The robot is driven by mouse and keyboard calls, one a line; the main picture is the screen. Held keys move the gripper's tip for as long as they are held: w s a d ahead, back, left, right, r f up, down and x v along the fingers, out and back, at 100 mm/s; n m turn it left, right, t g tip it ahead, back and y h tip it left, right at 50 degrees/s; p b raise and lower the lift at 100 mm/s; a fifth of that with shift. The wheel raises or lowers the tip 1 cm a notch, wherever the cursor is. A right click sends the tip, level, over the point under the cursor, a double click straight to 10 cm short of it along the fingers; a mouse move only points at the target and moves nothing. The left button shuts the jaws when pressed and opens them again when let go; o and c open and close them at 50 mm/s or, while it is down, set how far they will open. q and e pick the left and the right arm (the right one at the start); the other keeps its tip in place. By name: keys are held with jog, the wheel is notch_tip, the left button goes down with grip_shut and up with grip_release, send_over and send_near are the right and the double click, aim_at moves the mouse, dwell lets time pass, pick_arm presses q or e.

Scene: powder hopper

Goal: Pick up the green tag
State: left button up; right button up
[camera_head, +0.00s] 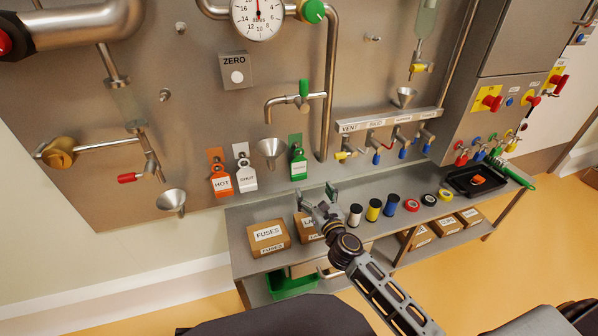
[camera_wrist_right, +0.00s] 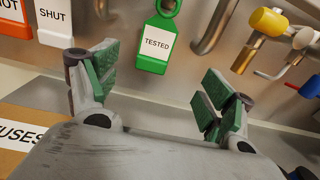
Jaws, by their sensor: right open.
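The green tag (camera_head: 298,166), with a white label, hangs on the metal panel to the right of a white tag and a funnel. In the right wrist view the green tag (camera_wrist_right: 156,50) reads TESTED and hangs upright, centred beyond the fingers. My left gripper is not in view.
The orange HOT tag (camera_head: 219,180) and white SHUT tag (camera_head: 246,176) hang to the left. A steel funnel (camera_head: 270,150) is beside the green tag. The shelf below holds a FUSES box (camera_head: 268,236), several spools and a black tray (camera_head: 459,184). Pipes and valves stick out from the panel.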

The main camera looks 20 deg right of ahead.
jog(key=shift+w, duration=0.1)
dwell(0.3)
jog(key=b, duration=0.1)
send_near(301, 169)
jog(key=shift+w, duration=1.5)
jog(key=shift+w+a+r+b, duration=0.15)
jog(key=shift+w+b, duration=0.15)
jog(key=shift+w, duration=0.65)
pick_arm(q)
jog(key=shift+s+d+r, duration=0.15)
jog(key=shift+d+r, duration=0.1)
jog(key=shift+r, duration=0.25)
pick_arm(e)
jog(key=shift+w, duration=0.1)
